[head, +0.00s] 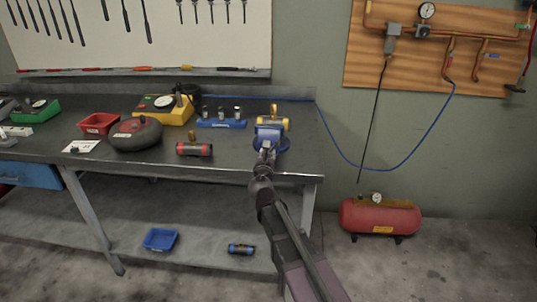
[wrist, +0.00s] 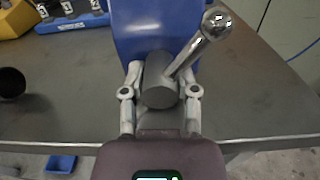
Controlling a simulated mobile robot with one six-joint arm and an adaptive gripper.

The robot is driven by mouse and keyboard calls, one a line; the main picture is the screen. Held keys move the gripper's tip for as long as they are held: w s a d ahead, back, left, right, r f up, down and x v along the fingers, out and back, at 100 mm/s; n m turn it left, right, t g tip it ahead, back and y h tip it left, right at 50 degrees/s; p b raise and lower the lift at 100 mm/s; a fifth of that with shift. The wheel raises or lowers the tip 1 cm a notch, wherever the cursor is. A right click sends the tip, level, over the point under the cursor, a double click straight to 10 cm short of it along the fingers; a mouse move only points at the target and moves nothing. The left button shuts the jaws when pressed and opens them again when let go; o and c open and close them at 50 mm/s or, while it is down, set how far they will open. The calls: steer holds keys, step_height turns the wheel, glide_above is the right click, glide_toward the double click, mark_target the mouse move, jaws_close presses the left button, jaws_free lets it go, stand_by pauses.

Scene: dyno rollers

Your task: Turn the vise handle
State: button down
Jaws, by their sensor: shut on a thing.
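The blue vise (head: 270,138) stands at the right end of the workbench, near its front edge. A yellow piece (head: 278,124) shows at its top. In the wrist view the blue vise body (wrist: 142,32) fills the upper middle. The vise handle (wrist: 205,40) is a shiny bar with a round knob, tilted up to the right from a grey cylindrical screw end (wrist: 158,88). My gripper (head: 266,150) reaches the front of the vise. In the wrist view my gripper (wrist: 160,90) is shut on that screw end, one finger on each side. The handle's lower end is hidden.
A red air compressor (head: 380,217) stands on the floor at right. A blue hose hangs along the wall.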

steer(key=shift+m, duration=0.6)
stand_by(0.6)
steer(key=shift+m, duration=1.2)
steer(key=m, duration=1.8)
steer(key=shift+m, duration=0.4)
steer(key=m, duration=0.3)
steer(key=shift+m, duration=2.2)
